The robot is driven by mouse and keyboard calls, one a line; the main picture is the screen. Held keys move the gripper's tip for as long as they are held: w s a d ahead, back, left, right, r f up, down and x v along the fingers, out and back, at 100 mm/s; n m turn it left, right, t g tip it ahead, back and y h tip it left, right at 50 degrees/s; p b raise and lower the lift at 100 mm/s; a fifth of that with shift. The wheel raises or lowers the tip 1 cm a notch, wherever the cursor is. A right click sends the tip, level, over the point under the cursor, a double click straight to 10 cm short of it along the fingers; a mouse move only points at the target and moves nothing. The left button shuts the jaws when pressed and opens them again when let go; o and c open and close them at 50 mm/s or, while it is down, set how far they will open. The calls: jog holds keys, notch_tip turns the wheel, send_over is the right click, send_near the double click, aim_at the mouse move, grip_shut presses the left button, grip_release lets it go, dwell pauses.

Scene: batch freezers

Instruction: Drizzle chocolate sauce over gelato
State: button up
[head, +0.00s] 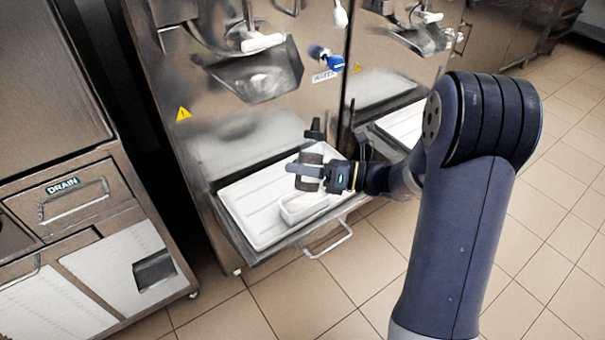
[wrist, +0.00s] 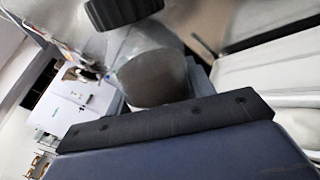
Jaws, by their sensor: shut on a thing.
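My gripper (head: 316,170) is shut on a dark brownish, rounded thing (head: 309,184), which looks like the chocolate sauce bottle. The gripper holds it above a white rectangular tub (head: 300,208), which looks like the gelato container. The tub stands on a white tray (head: 256,234) at the front of the batch freezer. The gripper covers part of the bottle, and I cannot tell whether sauce is flowing. In the wrist view the rounded grey-brown end of the held thing (wrist: 155,78) shows between dark finger parts. The tub's contents are hard to make out.
The freezer's steel spout and chute (head: 262,75) stand above and behind the tray. A wire handle (head: 332,242) sticks out at the tray's front. A steel cabinet marked DRAIN (head: 72,200) is at the left. The tiled floor (head: 300,300) in front is clear.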

aim_at(295, 187)
jog(key=shift+s+a+f+m+p, duration=0.15)
jog(key=shift+s+m+p, duration=0.25)
jog(key=shift+m, duration=0.3)
jog(key=s+m, duration=0.1)
jog(key=s+f+m+p, duration=0.1)
jog(key=m, duration=0.1)
jog(key=s+f+m, duration=0.1)
jog(key=m, duration=0.1)
jog(key=shift+a+f, duration=0.1)
jog(key=shift+a, duration=0.2)
jog(key=m+p, duration=0.7)
jog(key=w+m+p, duration=0.1)
jog(key=m+p, duration=0.2)
jog(key=m, duration=0.1)
jog(key=shift+w+d+p, duration=0.1)
jog(key=shift+d+p, duration=0.05)
jog(key=shift+p, duration=0.2)
jog(key=shift+w+r+m+p, duration=0.35)
jog(key=shift+m+p, duration=0.45)
jog(key=shift+p, duration=0.4)
jog(key=shift+d, duration=0.1)
jog(key=shift+p, duration=0.3)
jog(key=shift+s, duration=0.1)
